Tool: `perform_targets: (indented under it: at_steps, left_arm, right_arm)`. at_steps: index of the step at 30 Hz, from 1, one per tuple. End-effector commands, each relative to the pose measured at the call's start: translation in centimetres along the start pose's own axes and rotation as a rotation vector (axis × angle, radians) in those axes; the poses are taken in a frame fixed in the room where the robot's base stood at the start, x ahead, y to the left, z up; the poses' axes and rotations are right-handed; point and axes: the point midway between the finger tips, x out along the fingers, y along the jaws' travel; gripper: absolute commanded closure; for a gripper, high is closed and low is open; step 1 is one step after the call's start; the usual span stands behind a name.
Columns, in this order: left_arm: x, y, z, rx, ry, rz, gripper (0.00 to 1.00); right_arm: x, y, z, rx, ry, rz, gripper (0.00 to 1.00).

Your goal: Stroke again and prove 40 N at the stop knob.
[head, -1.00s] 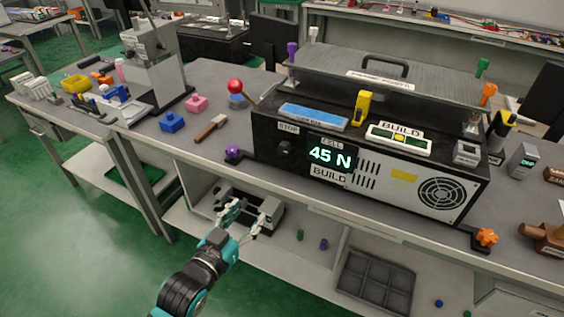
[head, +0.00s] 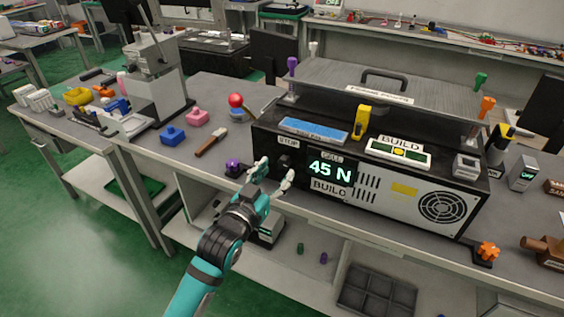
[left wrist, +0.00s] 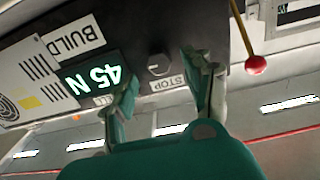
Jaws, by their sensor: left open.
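The stop knob (head: 284,162) is a dark knob on the front of the black fixture box, below the label STOP. It shows in the left wrist view (left wrist: 159,65) as a round dark knob between my fingers. The cell display (head: 330,170) reads 45 N in green, with BUILD below it. My left gripper (head: 272,180) is open in front of the knob, its fingers on either side, and looks empty. I cannot tell whether it touches the knob. The red-balled lever (head: 237,101) rises at the box's left end; its ball also shows in the left wrist view (left wrist: 256,65). My right gripper is not in view.
A purple knob (head: 232,165) sits at the bench edge left of my gripper. A lower shelf holds a divided dark tray (head: 376,291).

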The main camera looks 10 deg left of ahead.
Motion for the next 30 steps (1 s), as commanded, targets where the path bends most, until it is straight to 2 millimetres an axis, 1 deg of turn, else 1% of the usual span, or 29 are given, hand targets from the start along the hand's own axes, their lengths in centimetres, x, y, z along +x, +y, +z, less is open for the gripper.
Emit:
perform_targets:
  at_steps: [1, 3, 7, 12, 18, 19, 30]
  left_arm:
    - [1.0, 0.0, -0.1, 0.0, 0.001, 0.0, 0.49]
    - [2.0, 0.0, -0.1, 0.0, 0.001, 0.0, 0.49]
    - [3.4, 0.0, -0.1, 0.0, 0.001, 0.0, 0.49]
    - [4.0, 0.0, 0.0, 0.0, 0.0, 0.001, 0.49]
    - [4.0, 0.0, 0.0, 0.0, 0.0, 0.0, 0.49]
    - [4.0, 0.0, 0.0, 0.0, 0.0, 0.0, 0.5]
    - [4.0, 0.0, 0.0, 0.0, 0.001, 0.0, 0.98]
  right_arm:
    - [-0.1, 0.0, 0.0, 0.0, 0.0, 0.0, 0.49]
    - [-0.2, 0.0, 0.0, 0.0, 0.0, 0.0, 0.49]
    - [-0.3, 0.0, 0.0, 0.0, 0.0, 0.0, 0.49]
    - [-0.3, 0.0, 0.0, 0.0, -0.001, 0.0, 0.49]
    - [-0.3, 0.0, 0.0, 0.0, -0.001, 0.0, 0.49]
    - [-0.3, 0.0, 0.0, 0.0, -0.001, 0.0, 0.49]
    - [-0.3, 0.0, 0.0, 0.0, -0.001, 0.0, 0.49]
